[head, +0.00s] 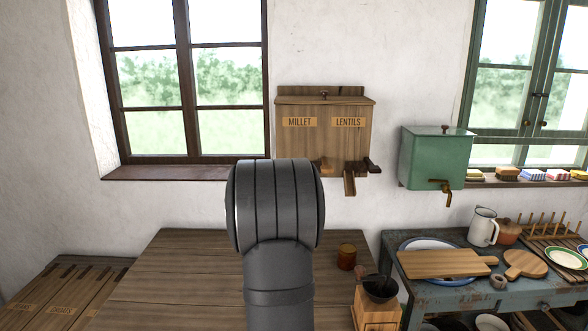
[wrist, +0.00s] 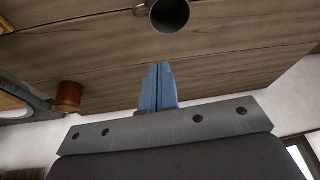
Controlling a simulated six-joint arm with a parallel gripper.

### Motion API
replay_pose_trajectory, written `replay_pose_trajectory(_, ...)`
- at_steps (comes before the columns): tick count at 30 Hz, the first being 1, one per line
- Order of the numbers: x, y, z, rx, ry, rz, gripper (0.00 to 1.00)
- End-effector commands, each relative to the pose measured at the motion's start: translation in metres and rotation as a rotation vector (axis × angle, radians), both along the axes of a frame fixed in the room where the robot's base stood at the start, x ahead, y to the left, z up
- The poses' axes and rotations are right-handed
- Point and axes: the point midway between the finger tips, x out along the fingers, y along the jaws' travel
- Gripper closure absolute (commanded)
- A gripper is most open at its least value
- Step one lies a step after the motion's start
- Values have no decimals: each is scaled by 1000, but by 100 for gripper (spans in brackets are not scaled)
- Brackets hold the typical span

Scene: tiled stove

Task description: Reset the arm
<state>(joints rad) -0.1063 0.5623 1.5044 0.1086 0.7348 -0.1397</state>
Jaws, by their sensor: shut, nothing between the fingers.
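My gripper (wrist: 159,68) shows in the wrist view with its two blue fingers pressed together. They are shut and nothing is between them. The fingertips point toward a dark metal cup (wrist: 171,14) with a handle, cut off by the top edge of that view; a gap shows between them in the picture. In the head view my dark grey arm stands upright in the middle, and my gripper is hidden behind it.
A brown wooden table (head: 170,270) lies around my arm, with a copper-brown jar (head: 346,257) on it. A grinder (head: 378,305) stands right of it. A wooden dispenser (head: 323,130) and a green tank (head: 433,158) hang on the wall. A crowded blue table (head: 530,290) is at right.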

Motion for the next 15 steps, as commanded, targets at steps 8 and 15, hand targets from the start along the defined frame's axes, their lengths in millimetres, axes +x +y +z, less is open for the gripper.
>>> replay_pose_trajectory(8, -11, 12, -13, -41, 35, 5, 100)
replay_pose_trajectory(15, -12, 12, -13, -43, 36, 4, 100)
